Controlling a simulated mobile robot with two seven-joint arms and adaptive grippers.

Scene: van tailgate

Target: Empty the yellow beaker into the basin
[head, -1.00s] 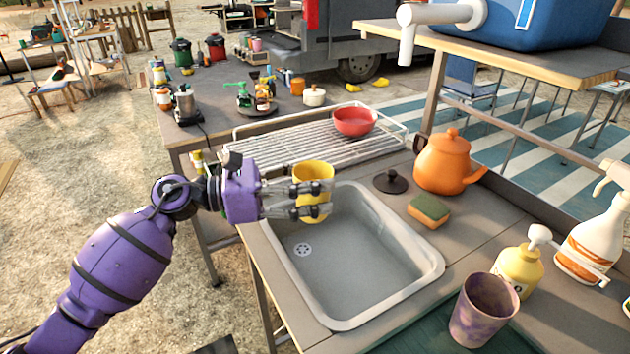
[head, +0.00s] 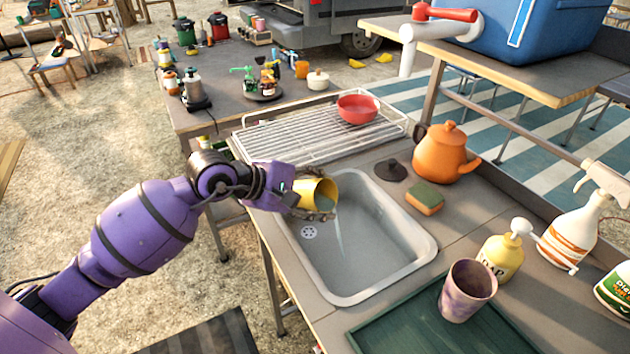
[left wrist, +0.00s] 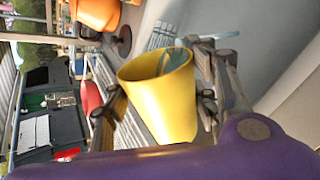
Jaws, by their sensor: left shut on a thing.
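The yellow beaker (head: 314,193) is held tilted over the left side of the grey basin (head: 380,283), its mouth toward the lower right. A thin clear stream (head: 339,236) runs from its rim down into the basin. My left gripper (head: 318,207) is shut on the beaker. In the left wrist view the beaker (left wrist: 166,98) sits between the fingers (left wrist: 165,95), with some clear liquid (left wrist: 172,62) showing at its mouth. How much is left inside cannot be told. My right gripper is not in view.
Behind the basin a wire rack (head: 305,138) bears a red bowl (head: 358,108). An orange teapot (head: 444,153), a sponge (head: 425,197) and a dark lid (head: 391,170) stand to the right. A purple cup (head: 467,291) and a yellow pump bottle (head: 501,256) stand in front right.

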